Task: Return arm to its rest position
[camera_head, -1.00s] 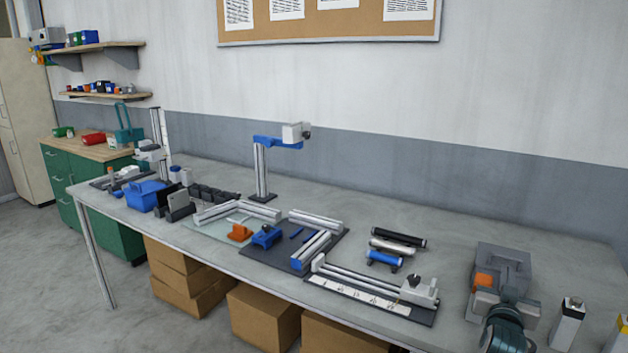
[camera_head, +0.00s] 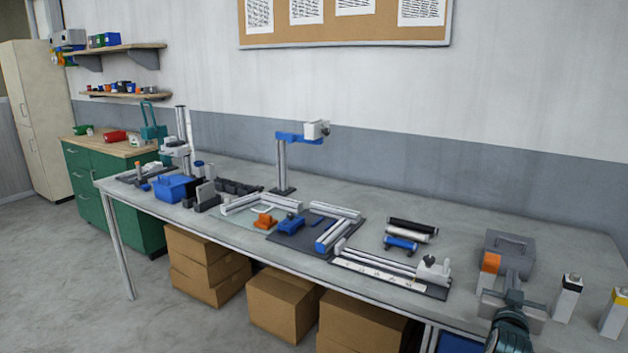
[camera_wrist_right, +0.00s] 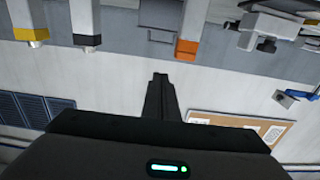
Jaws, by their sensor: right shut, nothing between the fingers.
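My right gripper (camera_head: 506,303) shows at the lower right of the head view, by the front edge of the grey table (camera_head: 500,218). In the right wrist view its dark fingers (camera_wrist_right: 160,80) are together with nothing between them. In that view the table and the things on it appear upside down along the top. My left gripper is not in view.
Cardboard boxes (camera_head: 280,305) are under the table.

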